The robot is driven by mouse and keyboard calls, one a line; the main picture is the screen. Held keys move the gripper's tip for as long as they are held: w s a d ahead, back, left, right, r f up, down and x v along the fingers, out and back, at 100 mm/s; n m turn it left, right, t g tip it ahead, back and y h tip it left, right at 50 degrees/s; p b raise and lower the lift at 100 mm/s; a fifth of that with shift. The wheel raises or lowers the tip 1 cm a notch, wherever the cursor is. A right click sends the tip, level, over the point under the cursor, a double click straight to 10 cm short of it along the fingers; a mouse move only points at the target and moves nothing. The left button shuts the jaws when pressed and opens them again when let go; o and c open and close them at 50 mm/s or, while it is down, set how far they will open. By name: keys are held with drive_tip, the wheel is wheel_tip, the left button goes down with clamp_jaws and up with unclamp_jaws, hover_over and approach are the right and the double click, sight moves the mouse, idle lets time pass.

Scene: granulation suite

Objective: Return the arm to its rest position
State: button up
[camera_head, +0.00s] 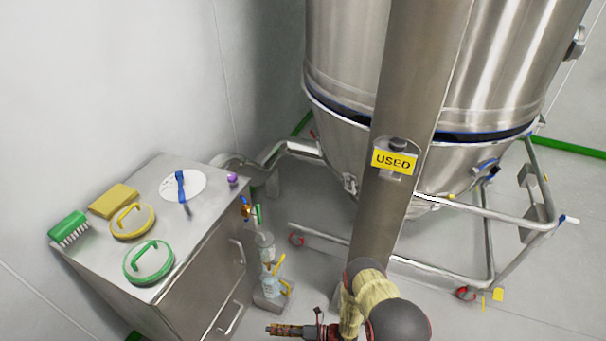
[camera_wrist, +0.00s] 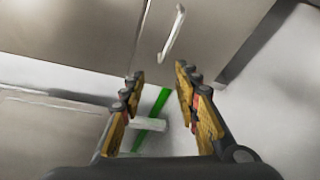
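My gripper (camera_wrist: 160,82) shows in the wrist view with its two fingers spread apart and nothing between them. In the head view my gripper (camera_head: 272,330) is at the bottom edge, pointing left, low and in front of the steel cabinet. The arm is partly cut off by the bottom of the head view. The wrist view looks past the fingers at a cabinet handle (camera_wrist: 172,34), the pale floor and a green strip (camera_wrist: 150,122).
A steel cabinet (camera_head: 210,262) stands at left, with a green brush (camera_head: 70,228), a yellow sponge (camera_head: 113,201) and round handled pads on top. A large steel vessel (camera_head: 335,140) on a wheeled frame fills the right. A yellow USED sign (camera_head: 394,162) shows.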

drive_tip(key=s+d+r+n+g+h+p, duration=0.1)
drive_tip(key=s+d+r+n+g+h, duration=0.25)
drive_tip(key=r+n, duration=0.55)
drive_tip(key=s+d+r+n+g+h, duration=0.2)
drive_tip(key=s+r+n+g, duration=0.3)
drive_tip(key=r+n, duration=0.35)
drive_tip(key=s+d+r+n+t+h+p, duration=0.15)
drive_tip(key=d+r+n+h, duration=0.45)
drive_tip(key=r, duration=1)
drive_tip(key=s+d+r+n+t+h+p, duration=0.1)
drive_tip(key=d+r+n+t+h+p, duration=0.15)
drive_tip(key=d+r+n, duration=0.85)
drive_tip(key=s+d+r+t, duration=0.2)
drive_tip(key=r, duration=0.7)
drive_tip(key=s+d+r+t+h+p, duration=0.1)
drive_tip(key=s+d+r+t, duration=0.1)
drive_tip(key=r, duration=0.7)
drive_tip(key=s+d+r+m+t+h+p, duration=0.1)
drive_tip(key=s+d+r+t, duration=0.1)
drive_tip(key=r, duration=0.7)
drive_tip(key=shift+s+d+r+t, duration=0.3)
drive_tip(key=shift+d+r+t, duration=0.15)
drive_tip(key=shift+t, duration=0.6)
drive_tip(key=shift+c, duration=0.4)
